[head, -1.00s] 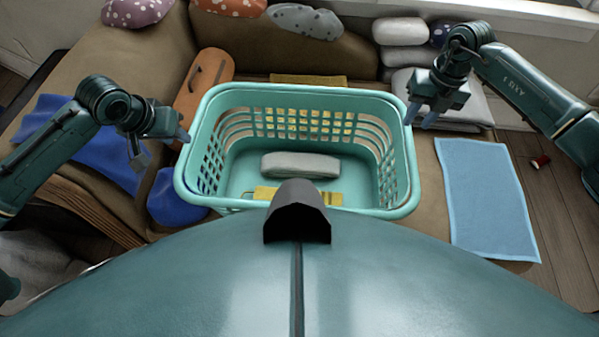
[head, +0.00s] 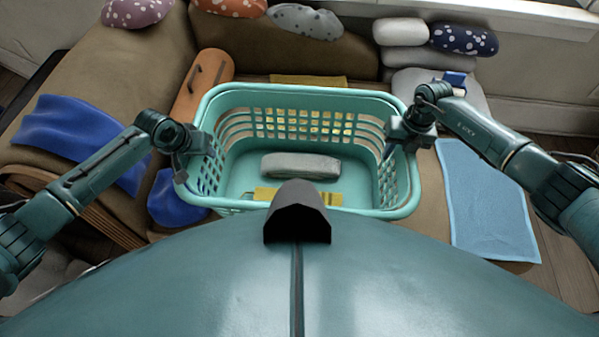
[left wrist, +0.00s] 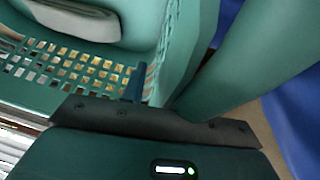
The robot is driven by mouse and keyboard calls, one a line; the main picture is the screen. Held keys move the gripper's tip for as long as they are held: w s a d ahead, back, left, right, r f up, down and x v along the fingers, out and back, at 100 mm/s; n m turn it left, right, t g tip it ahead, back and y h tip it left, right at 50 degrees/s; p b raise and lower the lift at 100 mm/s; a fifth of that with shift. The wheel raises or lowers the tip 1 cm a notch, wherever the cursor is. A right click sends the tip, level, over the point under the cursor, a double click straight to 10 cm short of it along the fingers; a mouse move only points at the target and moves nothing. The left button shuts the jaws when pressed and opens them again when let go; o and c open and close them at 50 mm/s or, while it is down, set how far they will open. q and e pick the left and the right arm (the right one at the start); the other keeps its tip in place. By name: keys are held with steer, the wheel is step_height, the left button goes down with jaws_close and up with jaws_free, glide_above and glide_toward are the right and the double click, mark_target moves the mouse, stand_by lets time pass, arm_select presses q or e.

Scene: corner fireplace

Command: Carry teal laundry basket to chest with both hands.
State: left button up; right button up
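The teal laundry basket (head: 310,95) stands upright on a brown cushioned surface in the middle of the head view. A grey folded cloth (head: 300,165) lies in it. My left gripper (head: 190,158) is at the basket's left rim. In the left wrist view, one blue finger (left wrist: 134,84) is inside the basket beside its wall (left wrist: 178,50); the other finger is hidden. My right gripper (head: 398,150) is at the right rim, with one finger pointing down inside it and the other hidden. Whether either gripper grips the rim does not show. I cannot pick out the chest.
A light blue towel (head: 487,195) lies right of the basket. Blue cloth (head: 80,135) and a blue rounded item (head: 172,200) lie left. White and grey pillows (head: 402,58) are stacked behind right. Wooden floor shows at far right.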

arm_select(q)
steer(key=shift+c, duration=0.3)
arm_select(e)
steer(key=shift+c, duration=0.3)
arm_select(q)
jaws_close()
arm_select(e)
jaws_close()
stand_by(0.5)
arm_select(q)
steer(key=shift+w+r, duration=0.1)
steer(key=shift+r, duration=0.15)
arm_select(e)
steer(key=shift+w+r, duration=0.1)
steer(key=shift+r, duration=0.15)
